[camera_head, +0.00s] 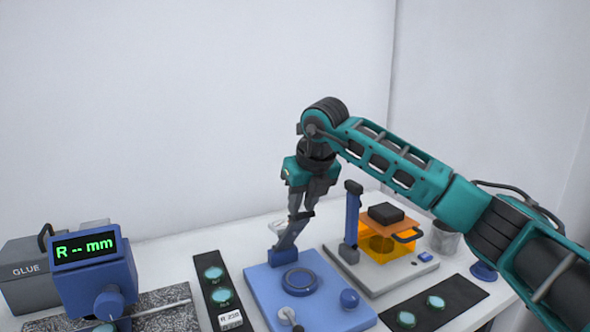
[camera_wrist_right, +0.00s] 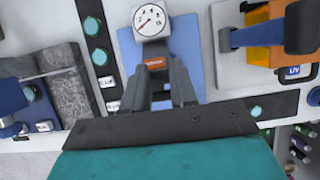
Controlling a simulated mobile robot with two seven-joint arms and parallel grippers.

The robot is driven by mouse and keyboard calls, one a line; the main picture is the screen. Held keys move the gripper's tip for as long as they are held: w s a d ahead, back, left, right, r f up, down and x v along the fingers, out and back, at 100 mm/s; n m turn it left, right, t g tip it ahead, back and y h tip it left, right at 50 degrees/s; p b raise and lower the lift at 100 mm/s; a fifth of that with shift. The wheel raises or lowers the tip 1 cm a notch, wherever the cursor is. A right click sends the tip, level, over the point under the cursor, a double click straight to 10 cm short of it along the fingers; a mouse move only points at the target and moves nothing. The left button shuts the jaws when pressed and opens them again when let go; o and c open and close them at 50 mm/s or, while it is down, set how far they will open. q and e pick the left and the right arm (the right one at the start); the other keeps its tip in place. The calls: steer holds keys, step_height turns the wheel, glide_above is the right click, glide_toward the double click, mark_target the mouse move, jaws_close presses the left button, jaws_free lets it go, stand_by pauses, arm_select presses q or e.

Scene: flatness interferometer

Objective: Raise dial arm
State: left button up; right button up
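The blue dial arm (camera_head: 289,236) stands tilted at the back of a blue base plate (camera_head: 258,290). Its dial gauge (camera_wrist_right: 152,20) shows a white round face in the wrist view; in the head view the face is turned away. My right gripper (camera_head: 300,211) is at the arm's upper end, pointing down. In the wrist view its two fingers (camera_wrist_right: 156,68) close on both sides of an orange-marked part of the arm, with no clear gap. A dark ring seat (camera_head: 300,281) on the plate is empty of any disc. My left gripper is not in view.
Right of the plate stands a grey unit with a blue post (camera_head: 352,220) and an orange transparent box (camera_head: 377,246). Black strips with greenish discs lie left (camera_head: 211,259) and front right (camera_head: 455,293). A blue readout (camera_head: 86,248) and a grey glue box (camera_head: 22,290) stand left.

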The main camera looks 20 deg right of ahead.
steer(key=o, duration=0.4)
steer(key=shift+w+a+r+p, duration=0.55)
steer(key=shift+w+a+r, duration=0.05)
steer(key=shift+w+r, duration=0.15)
steer(key=o, duration=0.4)
steer(key=shift+w+d+r, duration=0.1)
steer(key=shift+w+r, duration=0.25)
steer(key=shift+r, duration=0.45)
steer(key=shift+o, duration=0.2)
steer(key=w+r, duration=0.5)
steer(key=r, duration=0.4)
steer(key=shift+r, duration=0.15)
steer(key=v, duration=1.2)
steer(key=shift+r, duration=0.35)
steer(key=shift+s+f, duration=0.1)
steer(key=shift+s, duration=0.05)
